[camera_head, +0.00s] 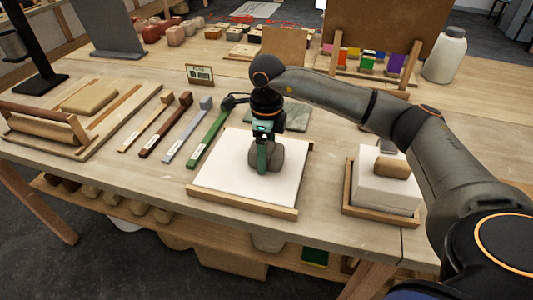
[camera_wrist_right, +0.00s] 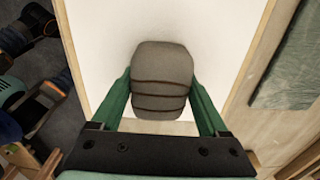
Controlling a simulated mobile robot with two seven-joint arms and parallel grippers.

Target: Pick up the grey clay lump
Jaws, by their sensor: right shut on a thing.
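The grey clay lump (camera_head: 272,155) is over the white board with a wooden edge (camera_head: 220,182) in the head view. My right gripper (camera_head: 262,158) comes down on it from above, and its green fingers are shut on the lump. In the right wrist view the lump (camera_wrist_right: 162,80) sits between the two green fingertips of the gripper (camera_wrist_right: 160,100), one on each side. I cannot tell whether the lump still touches the board.
Several long-handled tools (camera_head: 187,130) lie left of the board. A white block in a wooden tray (camera_head: 375,190) stands to the right. A wooden frame with a roller (camera_head: 45,125) is at the far left. A white bottle (camera_head: 445,55) stands at the back right.

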